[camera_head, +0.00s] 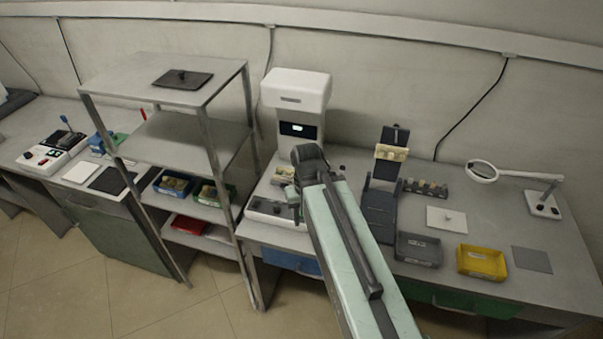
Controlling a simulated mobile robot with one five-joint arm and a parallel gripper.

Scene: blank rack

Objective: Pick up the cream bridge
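A cream block-like piece (390,152) sits across the upright of a dark stand (379,212) on the bench, right of my arm. It may be the cream bridge, but it is too small to be sure. My arm reaches up from the bottom, and its far end with my gripper (292,194) is in front of the white machine (296,92). The fingers are small and partly hidden by the arm, so I cannot see whether they are open or what is between them. Small tan pieces (283,174) lie near my gripper on the machine's base.
A grey shelf rack (206,87) stands left of the machine, with bins on its lower levels. Right of the stand are a row of small blocks (426,188), a grey bin (418,250), a yellow bin (482,262), a white plate (447,219) and a magnifier lamp (482,172).

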